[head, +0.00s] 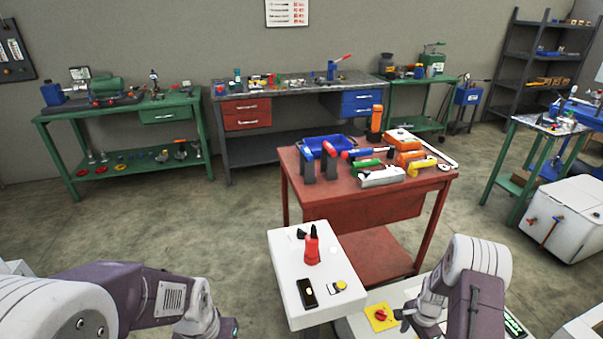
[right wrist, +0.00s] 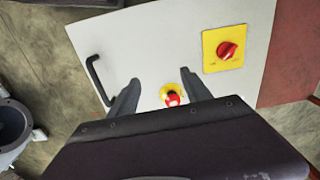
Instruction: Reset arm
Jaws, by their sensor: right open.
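My right arm comes in at the lower right of the head view, with its gripper (head: 403,318) beside a yellow plate with a red knob (head: 380,316). In the right wrist view my right gripper (right wrist: 157,88) is open, with its two dark fingers apart and nothing between them. Below it is a white panel (right wrist: 190,35) with the red knob on its yellow plate (right wrist: 226,48), a red button (right wrist: 172,98) and a black handle (right wrist: 97,78). My left arm is low at the left; the part of its gripper in view (head: 228,328) is cut off by the bottom edge and its fingers are hidden.
Workbenches line the back wall; the floor at left is clear.

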